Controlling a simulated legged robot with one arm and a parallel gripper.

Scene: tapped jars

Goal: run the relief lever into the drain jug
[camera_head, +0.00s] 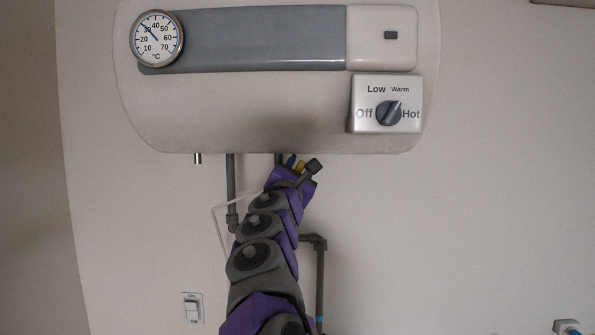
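A white water heater (240,120) hangs on the wall, with pipes coming out of its underside. My purple and grey arm reaches up from the bottom, and my gripper (296,171) is just below the heater's bottom edge, by a pipe. A small yellow piece (301,166) and a small blue piece (290,160) show at my gripper; I cannot tell whether either is the relief lever or whether my gripper touches them. My arm's end hides the fingers and their opening. I cannot make out a drain jug.
A grey pipe (231,185) runs down left of my arm, another (320,275) right of it. A short stub (197,159) is farther left. The heater carries a dial gauge (156,38) and a knob (389,112). A wall switch (192,308) is lower left.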

